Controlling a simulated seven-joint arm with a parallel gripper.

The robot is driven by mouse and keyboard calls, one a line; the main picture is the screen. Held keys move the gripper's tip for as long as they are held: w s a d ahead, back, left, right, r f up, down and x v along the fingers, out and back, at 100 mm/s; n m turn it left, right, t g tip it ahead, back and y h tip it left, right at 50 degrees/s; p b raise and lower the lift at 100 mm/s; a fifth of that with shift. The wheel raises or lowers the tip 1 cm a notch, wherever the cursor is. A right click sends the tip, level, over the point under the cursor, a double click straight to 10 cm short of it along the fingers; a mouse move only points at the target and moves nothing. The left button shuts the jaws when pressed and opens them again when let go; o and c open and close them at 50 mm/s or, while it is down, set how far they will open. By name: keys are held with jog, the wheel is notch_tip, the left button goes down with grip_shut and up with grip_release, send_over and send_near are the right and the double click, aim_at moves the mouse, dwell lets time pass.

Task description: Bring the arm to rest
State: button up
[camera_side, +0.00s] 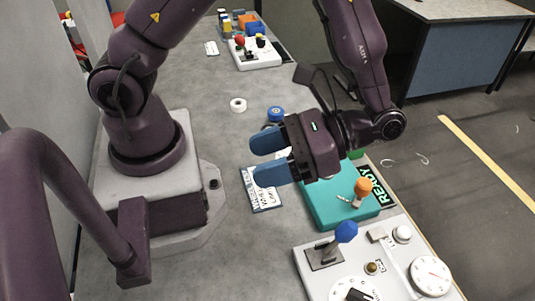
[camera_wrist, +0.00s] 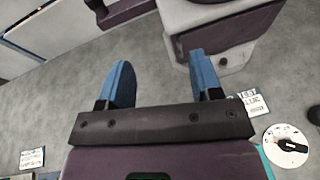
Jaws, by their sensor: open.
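My gripper (camera_side: 262,160) has two blue fingers held apart with nothing between them. In the side view it hangs above the table, between my arm's grey base and the teal box. In the wrist view my gripper (camera_wrist: 162,82) shows both blue fingers spread, with bare grey table and part of my base beyond them. Its wrist covers part of the teal box (camera_side: 318,205) in the side view.
A panel (camera_side: 312,237) with a blue-topped lever and dials stands at the front right. An orange-topped peg (camera_side: 363,187) stands on the teal box. A white tape roll (camera_side: 238,104), a blue roll (camera_side: 276,114) and a printed card (camera_side: 266,200) lie on the table (camera_side: 225,240).

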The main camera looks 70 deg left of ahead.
jog(key=w+a+r+n+t+h, duration=0.2)
jog(key=a+r+t, duration=1)
jog(key=t, duration=0.7)
notch_tip(320, 180, up, 3)
jog(key=shift+a+r+n+t, duration=0.1)
jog(key=shift+a+n+t, duration=0.1)
jog(key=shift+n+t, duration=0.2)
